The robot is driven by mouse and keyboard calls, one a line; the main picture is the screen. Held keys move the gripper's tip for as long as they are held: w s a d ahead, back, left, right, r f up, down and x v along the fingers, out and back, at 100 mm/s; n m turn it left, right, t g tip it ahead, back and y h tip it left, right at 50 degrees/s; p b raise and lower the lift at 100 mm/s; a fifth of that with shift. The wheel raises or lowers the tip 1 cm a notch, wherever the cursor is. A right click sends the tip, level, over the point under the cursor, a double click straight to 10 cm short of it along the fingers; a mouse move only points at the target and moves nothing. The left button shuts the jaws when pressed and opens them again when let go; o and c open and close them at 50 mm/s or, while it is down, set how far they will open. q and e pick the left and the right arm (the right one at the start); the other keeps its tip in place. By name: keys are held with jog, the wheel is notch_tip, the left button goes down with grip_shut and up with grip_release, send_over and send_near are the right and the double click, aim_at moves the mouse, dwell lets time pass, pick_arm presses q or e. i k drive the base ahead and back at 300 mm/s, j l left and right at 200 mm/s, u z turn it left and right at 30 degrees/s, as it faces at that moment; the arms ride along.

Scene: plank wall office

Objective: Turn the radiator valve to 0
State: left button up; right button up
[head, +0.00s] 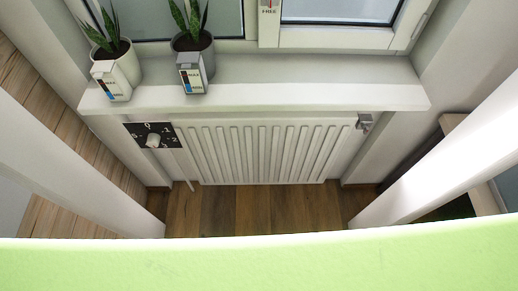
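The white radiator (265,150) is mounted under the window sill. A black dial plate (136,130) with white numbers sits at its upper left. The white valve knob (153,141) is on this plate; a 0 shows above it, and other marks show to its right. I cannot tell exactly which number the knob points to. White shapes, apparently my arm links, reach down at the left and right sides of the picture. Neither gripper shows in the head view, and nothing is seen touching the knob.
The window sill (290,88) juts out above the radiator. Two potted plants, one in a white pot (116,62) and one in a grey pot (193,52), stand on its left part. A metal fitting (365,122) is at the radiator's right end. The wooden floor (255,210) below is clear.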

aim_at(153, 139)
jog(key=u, duration=1.05)
jog(key=k+j+z, duration=0.15)
jog(key=j, duration=0.25)
jog(key=k+j+z, duration=0.15)
jog(key=j, duration=0.2)
jog(key=k+j+z, duration=0.1)
jog(key=j, duration=0.25)
jog(key=k+j+z, duration=0.15)
jog(key=k+j, duration=0.1)
jog(key=j, duration=0.1)
